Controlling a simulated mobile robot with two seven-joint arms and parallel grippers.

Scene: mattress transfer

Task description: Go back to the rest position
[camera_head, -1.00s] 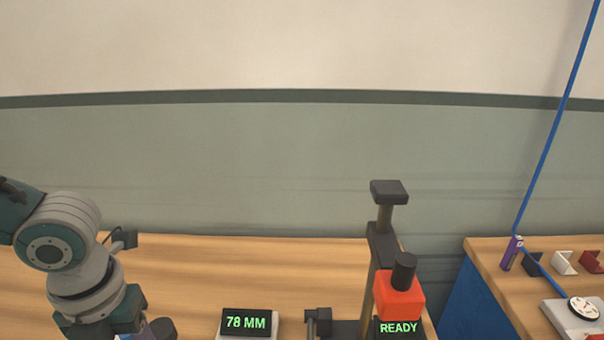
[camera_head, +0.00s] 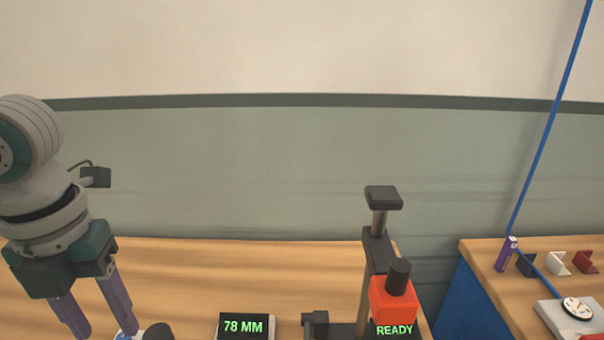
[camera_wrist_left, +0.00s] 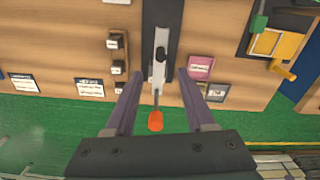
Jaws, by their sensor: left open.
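My left gripper (camera_head: 108,330) points down at the left of the head view, above the front of the wooden bench (camera_head: 190,275). Its two purple fingers are apart with nothing held between them. In the left wrist view the open fingers (camera_wrist_left: 160,74) frame a grey lever with an orange end (camera_wrist_left: 155,121), which lies well below them near the bench edge. My right gripper does not show in either view.
A display reading 78 MM (camera_head: 243,326) and a black press-like stand with an orange block (camera_head: 392,299) are on the bench. A second bench (camera_head: 490,262) at the right holds a purple battery-like item (camera_head: 506,254), small blocks and a dial gauge (camera_head: 578,308).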

